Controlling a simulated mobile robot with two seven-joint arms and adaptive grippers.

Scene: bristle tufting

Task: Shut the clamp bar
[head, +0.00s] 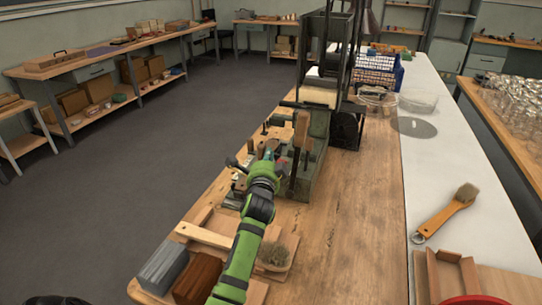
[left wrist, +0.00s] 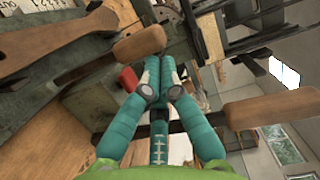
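The grey-green machine (head: 313,160) stands on the wooden bench, with metal levers and wooden handles on its left side. An upright wooden handle (head: 302,130) shows there; I cannot tell which part is the clamp bar. My left gripper (head: 268,156) is beside the machine, among its levers. In the left wrist view its teal fingers (left wrist: 160,78) are closed together, with nothing seen between them. One wooden handle (left wrist: 140,43) lies just beyond the fingertips to the upper left, and another (left wrist: 272,110) is to the right; contact is unclear. My right gripper is not in view.
Close by on the bench are a grey block (head: 163,267), a brown block (head: 198,277) and a round bristle brush (head: 273,254). A blue basket (head: 378,72) is behind the machine. A wooden-handled brush (head: 446,212) lies on the white strip. Bare bench lies right of the machine.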

